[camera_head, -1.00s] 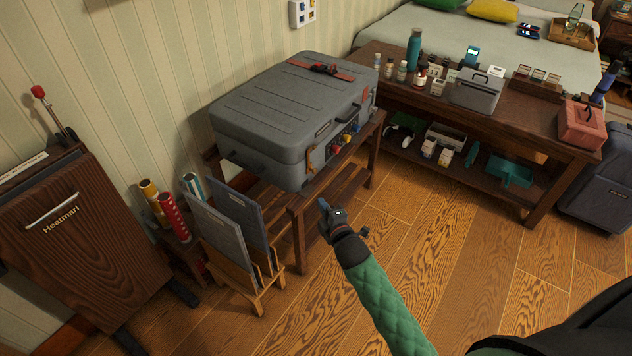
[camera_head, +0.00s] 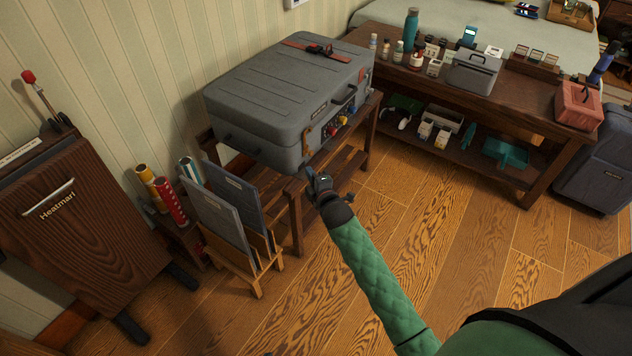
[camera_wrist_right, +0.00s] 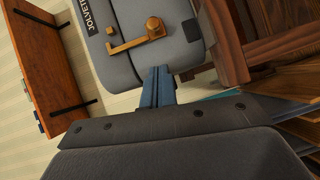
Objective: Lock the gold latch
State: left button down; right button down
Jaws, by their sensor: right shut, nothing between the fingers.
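The gold latch (camera_head: 307,139) is on the front side of a grey hard case (camera_head: 270,95), near its left front corner. In the right wrist view the gold latch (camera_wrist_right: 135,39) shows as an angled bar with a round knob, beside dark lettering on the case (camera_wrist_right: 175,50). My right gripper (camera_head: 308,172) is shut and empty, just below the case's lower front corner. In the right wrist view its blue-grey fingertips (camera_wrist_right: 158,82) point toward the case, below the latch and apart from it. My left gripper is not in view.
The case lies on a wooden rack (camera_head: 297,215). Blue, red and yellow fittings (camera_head: 343,121) sit right of the latch. A wooden holder with grey folders (camera_head: 225,220) stands left of my right arm. A wooden bench (camera_head: 545,130) is at right. Floor between is clear.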

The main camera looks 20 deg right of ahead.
aim_at(311, 154)
jog(key=shift+w+d+f, duration=0.15)
jog(key=shift+w+d, duration=0.25)
jog(key=shift+w, duration=0.6)
jog(key=shift+w+d+f, duration=0.2)
jog(key=shift+w+d, duration=0.15)
jog(key=shift+w, duration=0.7)
jog(key=shift+w+d+f, duration=0.15)
jog(key=shift+w+d, duration=0.25)
jog(key=shift+w, duration=0.6)
jog(key=shift+w+d+r+p, duration=0.15)
jog(key=shift+w+d+p, duration=0.15)
jog(key=shift+w+d, duration=0.6)
jog(key=shift+d, duration=0.2)
